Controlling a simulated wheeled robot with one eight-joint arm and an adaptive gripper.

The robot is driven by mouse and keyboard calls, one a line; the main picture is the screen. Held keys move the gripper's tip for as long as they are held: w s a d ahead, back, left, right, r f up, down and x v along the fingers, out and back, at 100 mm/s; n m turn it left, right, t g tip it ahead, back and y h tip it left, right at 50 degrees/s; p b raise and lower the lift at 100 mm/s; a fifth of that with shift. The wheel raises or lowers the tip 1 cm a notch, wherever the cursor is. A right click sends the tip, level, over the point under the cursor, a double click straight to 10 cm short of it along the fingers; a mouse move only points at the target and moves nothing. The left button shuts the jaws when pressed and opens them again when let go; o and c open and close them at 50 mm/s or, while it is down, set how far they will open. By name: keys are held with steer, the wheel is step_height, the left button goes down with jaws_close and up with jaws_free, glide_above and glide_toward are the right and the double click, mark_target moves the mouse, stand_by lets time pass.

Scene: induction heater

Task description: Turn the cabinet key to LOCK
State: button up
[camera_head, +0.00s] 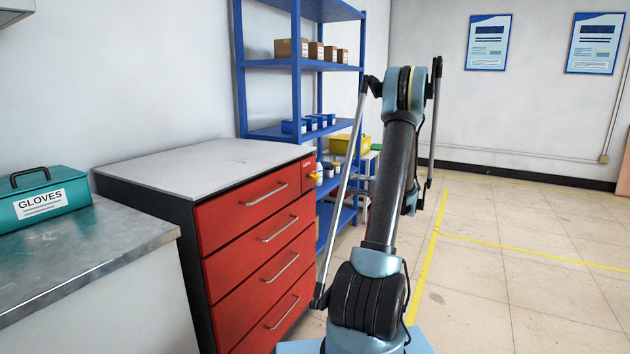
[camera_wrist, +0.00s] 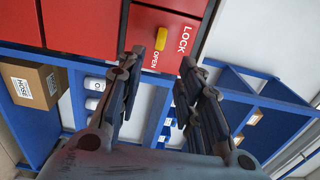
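The red drawer cabinet (camera_head: 262,225) with a pale top stands left of my arm in the head view.
A blue shelf rack (camera_head: 297,100) with boxes stands behind the cabinet. A metal counter (camera_head: 75,250) with a teal GLOVES box (camera_head: 45,200) is at the left. The tiled floor (camera_head: 520,260) on the right is clear, with yellow lines.

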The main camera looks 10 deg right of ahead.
mark_target(314, 175)
steer(key=x, duration=1.6)
steer(key=shift+w+a, duration=0.2)
steer(key=shift+a, duration=0.15)
jaws_close()
